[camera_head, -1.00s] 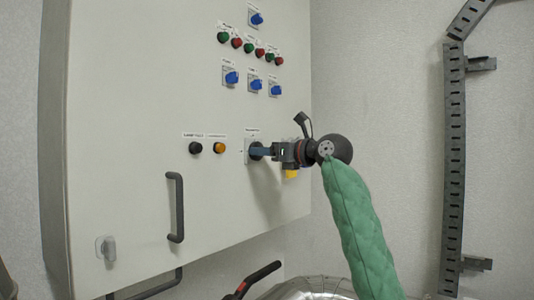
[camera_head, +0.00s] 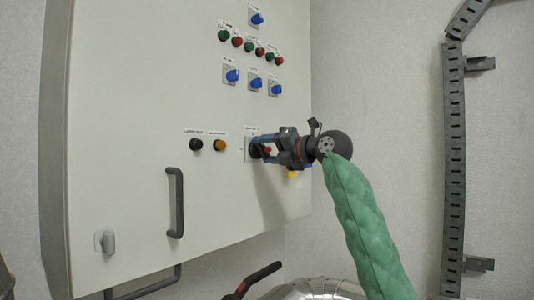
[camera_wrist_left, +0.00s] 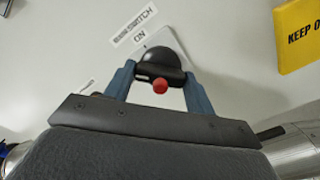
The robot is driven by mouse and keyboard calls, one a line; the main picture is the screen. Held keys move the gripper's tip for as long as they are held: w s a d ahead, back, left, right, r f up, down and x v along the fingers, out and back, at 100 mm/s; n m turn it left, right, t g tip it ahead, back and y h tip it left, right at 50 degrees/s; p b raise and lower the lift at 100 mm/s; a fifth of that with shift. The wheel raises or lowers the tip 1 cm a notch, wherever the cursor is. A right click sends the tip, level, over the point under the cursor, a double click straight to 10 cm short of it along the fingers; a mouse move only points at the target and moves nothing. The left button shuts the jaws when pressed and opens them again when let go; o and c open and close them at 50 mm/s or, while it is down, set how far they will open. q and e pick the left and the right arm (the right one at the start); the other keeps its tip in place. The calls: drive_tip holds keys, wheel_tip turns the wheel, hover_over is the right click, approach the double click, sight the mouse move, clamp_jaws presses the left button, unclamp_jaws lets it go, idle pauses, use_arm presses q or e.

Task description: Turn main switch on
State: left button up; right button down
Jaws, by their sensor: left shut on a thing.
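The main switch is a black rotary knob (camera_head: 256,152) on a light square plate, on the right part of the cabinet door. In the left wrist view the knob (camera_wrist_left: 158,62) sits between the two blue fingers, with a small red round part at its near side. A label beside it reads "MAIN SWITCH" and "ON". My left gripper (camera_head: 264,147) is shut on the knob, one finger on each side; it also fills the left wrist view (camera_wrist_left: 158,84). The knob's exact angle is hard to read, as the gripper partly covers it. My right gripper is not in view.
A black button (camera_head: 196,144) and an orange button (camera_head: 220,145) sit left of the switch. Blue knobs (camera_head: 232,77) and green and red buttons are above. A door handle (camera_head: 176,203) is lower left. A yellow sign (camera_wrist_left: 296,36) is beside the switch.

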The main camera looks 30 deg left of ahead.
use_arm(q)
drive_tip(key=m, duration=0.4)
drive_tip(key=shift+r+m, duration=0.1)
drive_tip(key=shift+m, duration=0.2)
drive_tip(key=m, duration=0.2)
drive_tip(key=shift+m, duration=1)
drive_tip(key=o, duration=1)
drive_tip(key=shift+w+d, duration=0.1)
